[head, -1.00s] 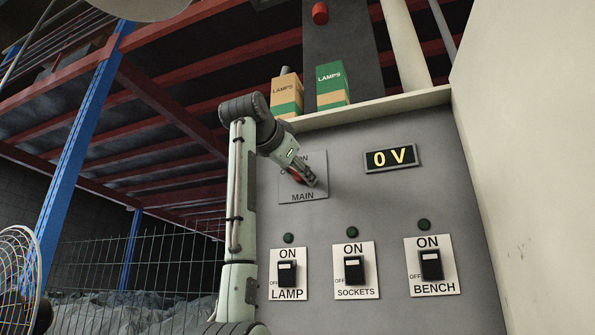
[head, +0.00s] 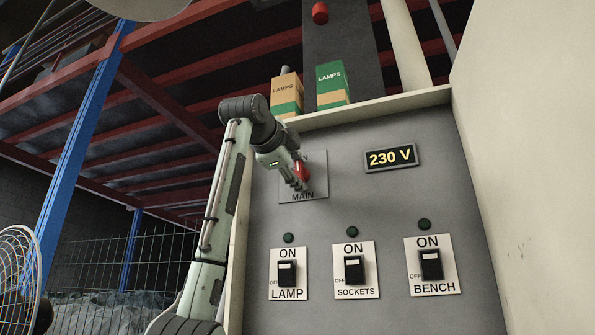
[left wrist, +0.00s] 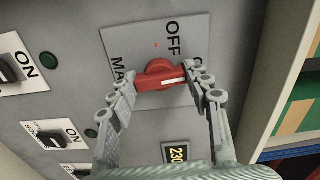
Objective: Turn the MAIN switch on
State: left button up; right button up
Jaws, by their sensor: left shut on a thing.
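The red MAIN switch handle (left wrist: 160,75) sits on its plate in the left wrist view, its white mark pointing right, along the plate's upward direction. Its red edge also shows in the head view (head: 303,172). My left gripper (head: 301,181) is at the switch, shut on the handle, with a finger at each side in the left wrist view. The word OFF (left wrist: 173,40) is readable; the ON mark is mostly hidden by my finger. The display (head: 390,158) on the panel reads 230 V. My right gripper is not in view.
Below are LAMP (head: 287,273), SOCKETS (head: 354,269) and BENCH (head: 431,265) switches, each with a dark green light above. Two lamp boxes (head: 332,84) stand on the ledge over the panel. A wall (head: 530,150) closes the right side.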

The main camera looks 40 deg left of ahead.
pick_arm(q)
jog(key=shift+m, duration=0.6)
jog(key=o, duration=1.2)
jog(key=shift+c, duration=0.2)
jog(key=v, duration=1.2)
jog(key=shift+d, duration=0.1)
jog(key=x, duration=1.2)
